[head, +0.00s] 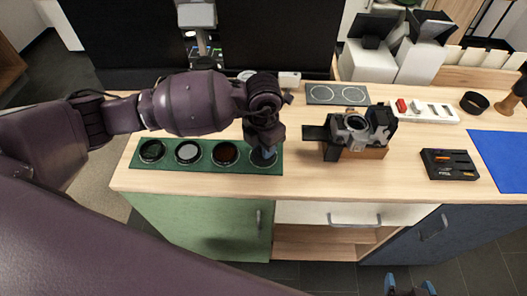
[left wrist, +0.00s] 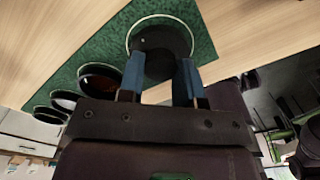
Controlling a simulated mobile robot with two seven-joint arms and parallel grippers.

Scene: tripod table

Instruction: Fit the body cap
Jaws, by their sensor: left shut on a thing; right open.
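A black round cap, seemingly the body cap (left wrist: 160,42), is at the right-hand white ring of the green mat (head: 207,168). My left gripper (head: 264,154) points down over that ring, and the wrist hides most of the cap in the head view. In the left wrist view the blue fingers of my left gripper (left wrist: 166,80) are shut on the cap's sides. I cannot tell whether the cap touches the mat. The camera (head: 357,127) sits on a wooden block with its round mount facing up. My right gripper (head: 409,286) is open and empty at the bottom edge, low in front of the cabinets.
Three dark round filters or lenses, one of them reddish (head: 225,153), lie on the mat's other rings. A grey mat with two rings (head: 337,94), a white tray (head: 428,111), a black tool tray (head: 449,164) and a blue mat (head: 502,160) surround the camera. Bare wood separates the green mat and camera.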

